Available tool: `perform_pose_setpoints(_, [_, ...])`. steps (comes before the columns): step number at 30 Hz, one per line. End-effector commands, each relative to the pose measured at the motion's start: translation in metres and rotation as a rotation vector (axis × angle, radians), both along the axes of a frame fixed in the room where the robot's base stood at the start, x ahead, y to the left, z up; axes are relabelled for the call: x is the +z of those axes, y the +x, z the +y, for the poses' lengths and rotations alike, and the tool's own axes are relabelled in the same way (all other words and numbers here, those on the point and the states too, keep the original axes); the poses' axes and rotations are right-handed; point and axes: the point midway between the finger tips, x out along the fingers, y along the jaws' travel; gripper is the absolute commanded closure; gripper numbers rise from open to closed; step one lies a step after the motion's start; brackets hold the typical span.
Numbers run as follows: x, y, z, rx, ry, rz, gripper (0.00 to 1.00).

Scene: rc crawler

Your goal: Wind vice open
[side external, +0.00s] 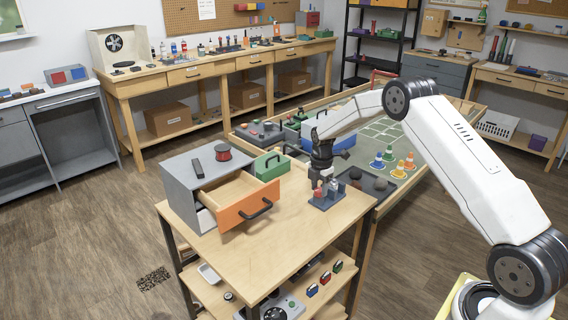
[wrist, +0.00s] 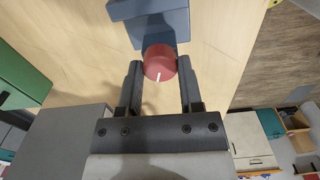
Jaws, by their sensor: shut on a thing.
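The small blue-grey vice (side external: 327,199) stands on the wooden table near its right back corner. In the wrist view its blue-grey body (wrist: 155,22) is at the top, with a round red knob (wrist: 160,64) in front of it. The knob has a white line that points toward the bottom of the picture. My gripper (side external: 322,176) points down over the vice. In the wrist view my gripper's two dark fingers (wrist: 160,68) stand on either side of the red knob and are shut on it. The gap between the vice jaws is hard to see.
A grey cabinet (side external: 180,190) with its orange-fronted drawer (side external: 262,197) pulled open stands left of the vice. A green case (side external: 270,163) is behind the drawer. A mat with several cones (side external: 388,153) lies beyond the table. The table's front is clear.

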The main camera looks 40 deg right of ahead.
Motion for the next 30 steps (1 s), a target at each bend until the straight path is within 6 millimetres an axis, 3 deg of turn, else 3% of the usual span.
perform_pose_setpoints(16, [0.0004,0.0003,-0.0003,0.085,0.0,-0.001,1.0])
perform_pose_setpoints(30, [0.0005,0.0003,-0.0004,0.324,-0.001,-0.001,1.0])
